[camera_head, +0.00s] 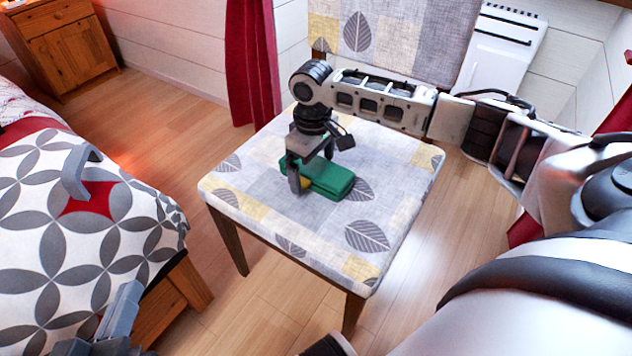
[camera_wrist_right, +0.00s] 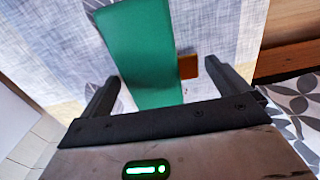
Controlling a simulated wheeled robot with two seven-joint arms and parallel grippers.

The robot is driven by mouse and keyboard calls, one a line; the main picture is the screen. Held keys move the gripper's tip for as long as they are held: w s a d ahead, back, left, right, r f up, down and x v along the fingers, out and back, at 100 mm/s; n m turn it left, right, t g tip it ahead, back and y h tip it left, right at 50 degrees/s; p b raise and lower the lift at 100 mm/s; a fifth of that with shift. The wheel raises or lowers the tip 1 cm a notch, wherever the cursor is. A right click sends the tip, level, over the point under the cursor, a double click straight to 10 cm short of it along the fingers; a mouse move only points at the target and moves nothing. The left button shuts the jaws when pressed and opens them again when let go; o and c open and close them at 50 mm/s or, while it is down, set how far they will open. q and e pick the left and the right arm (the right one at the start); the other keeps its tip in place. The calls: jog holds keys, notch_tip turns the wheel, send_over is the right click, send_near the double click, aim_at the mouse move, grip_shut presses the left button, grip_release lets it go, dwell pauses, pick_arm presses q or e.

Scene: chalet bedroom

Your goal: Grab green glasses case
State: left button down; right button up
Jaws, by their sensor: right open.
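The green glasses case (camera_head: 327,180) lies flat on the patterned seat of the chair. My right gripper (camera_head: 311,170) is just over its left part, pointing down, with its fingers apart. In the right wrist view, the case (camera_wrist_right: 143,50) runs between the open fingers of the right gripper (camera_wrist_right: 167,92), closer to the left finger. I cannot tell whether either finger touches it. My left gripper (camera_head: 118,318) shows only partly, at the bottom left by the bed; its jaw opening is unclear.
The chair seat (camera_head: 235,190) has free room around the case. A bed (camera_head: 80,230) stands left, with a grey arched object (camera_head: 75,172) over it.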

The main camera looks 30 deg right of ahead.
jog(key=shift+f, duration=0.15)
jog(key=c, duration=0.9)
jog(key=shift+c, duration=0.6)
